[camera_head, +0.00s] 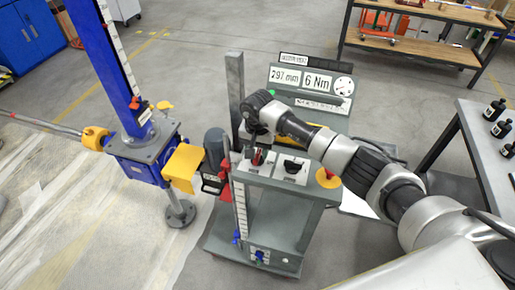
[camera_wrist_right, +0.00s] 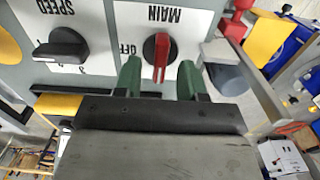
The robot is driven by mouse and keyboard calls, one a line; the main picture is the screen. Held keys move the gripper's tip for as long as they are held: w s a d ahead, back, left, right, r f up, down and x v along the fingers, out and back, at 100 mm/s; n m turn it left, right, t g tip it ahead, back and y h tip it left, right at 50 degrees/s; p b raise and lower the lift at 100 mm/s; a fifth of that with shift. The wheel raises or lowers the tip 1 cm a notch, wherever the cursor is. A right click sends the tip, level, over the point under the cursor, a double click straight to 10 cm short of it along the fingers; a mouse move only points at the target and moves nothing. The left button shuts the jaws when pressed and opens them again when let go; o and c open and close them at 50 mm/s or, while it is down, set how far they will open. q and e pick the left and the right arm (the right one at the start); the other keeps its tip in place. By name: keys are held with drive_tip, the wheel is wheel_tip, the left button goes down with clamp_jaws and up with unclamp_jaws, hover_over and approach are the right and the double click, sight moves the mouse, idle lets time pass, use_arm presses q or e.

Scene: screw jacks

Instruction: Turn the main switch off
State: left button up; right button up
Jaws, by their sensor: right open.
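The main switch (camera_head: 257,157) is a red handle on a white plate on top of the grey control stand. In the right wrist view the red handle (camera_wrist_right: 161,58) sits on a dark round base under the upside-down word MAIN. The handle lies upright in that picture, and the OFF mark (camera_wrist_right: 127,49) is to its left. My right gripper (camera_wrist_right: 160,78) is open, its two green fingertips on either side of the handle's lower end with gaps visible; contact cannot be told. In the head view my right wrist hides the fingertips. My left gripper is not in view.
A black SPEED knob (camera_wrist_right: 62,46) is beside the main switch. A display panel (camera_head: 310,82) reading 297 mm and 6 Nm stands behind. The blue screw jack (camera_head: 140,150) is at the left. A table with black bottles (camera_head: 494,110) is at the right.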

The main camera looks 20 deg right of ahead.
drive_tip(key=shift+f, duration=0.85)
